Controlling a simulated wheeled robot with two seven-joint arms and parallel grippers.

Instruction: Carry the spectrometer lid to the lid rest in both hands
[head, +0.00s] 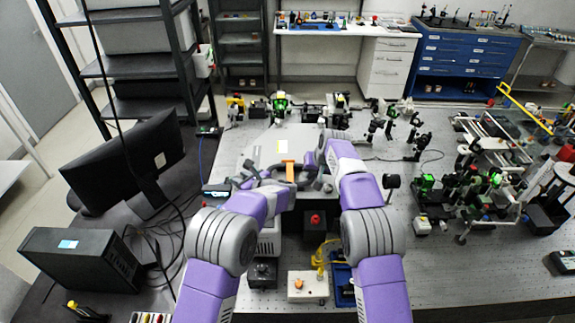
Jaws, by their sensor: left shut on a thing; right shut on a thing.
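The spectrometer lid (301,138) appears to be the pale grey panel with a white and yellow label, in the middle of the head view, beyond my forearms. My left gripper (252,174) is at its near left side and my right gripper (324,158) at its near right side. Both are shut on the lid, though my wrists largely hide the fingertips. An orange strip (290,171) shows between the grippers. I cannot tell the lid's height above the bench. I cannot pick out the lid rest for certain.
A monitor (128,160) and a black box (82,258) stand at left. Optics mounts (455,195) crowd the right side. Small devices, including a white box with an orange knob (308,286), lie between my arms.

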